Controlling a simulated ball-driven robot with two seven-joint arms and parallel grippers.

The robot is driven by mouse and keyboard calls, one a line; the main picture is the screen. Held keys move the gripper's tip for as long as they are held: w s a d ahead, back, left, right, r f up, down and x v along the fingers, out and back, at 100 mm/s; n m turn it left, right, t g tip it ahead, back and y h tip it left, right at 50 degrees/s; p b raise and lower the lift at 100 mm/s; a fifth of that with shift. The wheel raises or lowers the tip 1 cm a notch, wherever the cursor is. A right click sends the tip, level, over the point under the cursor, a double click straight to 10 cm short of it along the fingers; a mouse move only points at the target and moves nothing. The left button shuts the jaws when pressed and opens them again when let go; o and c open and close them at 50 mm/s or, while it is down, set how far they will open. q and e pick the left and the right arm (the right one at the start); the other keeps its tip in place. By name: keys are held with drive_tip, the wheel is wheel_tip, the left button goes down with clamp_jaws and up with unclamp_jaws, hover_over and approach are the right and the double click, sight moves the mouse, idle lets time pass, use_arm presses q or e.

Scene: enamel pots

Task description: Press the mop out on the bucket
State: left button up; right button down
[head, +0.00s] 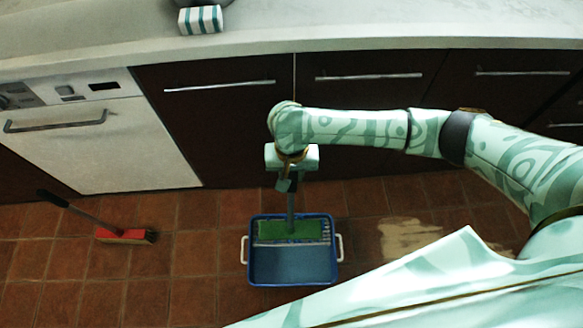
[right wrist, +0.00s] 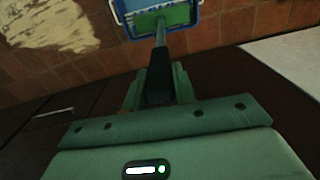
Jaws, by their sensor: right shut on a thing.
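A blue bucket (head: 291,268) with pale side handles stands on the tiled floor. The mop (head: 290,228) has a green head, which lies at the back part of the bucket's opening, over a light ribbed strip. I cannot tell how firmly it touches. My right gripper (head: 289,184) is above the bucket, shut on the mop's dark handle. In the right wrist view the handle (right wrist: 160,75) runs from between the fingers down to the green head (right wrist: 165,20) in the bucket (right wrist: 199,12). My left gripper is in neither view.
A red brush (head: 125,236) with a dark handle lies on the floor at the left. A pale patch (head: 408,236) marks the tiles right of the bucket. Dark cabinets and a white appliance (head: 95,140) stand behind, under a counter with a striped item (head: 200,20).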

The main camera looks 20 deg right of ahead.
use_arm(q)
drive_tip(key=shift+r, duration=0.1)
use_arm(e)
drive_tip(key=shift+f, duration=0.3)
idle(1.5)
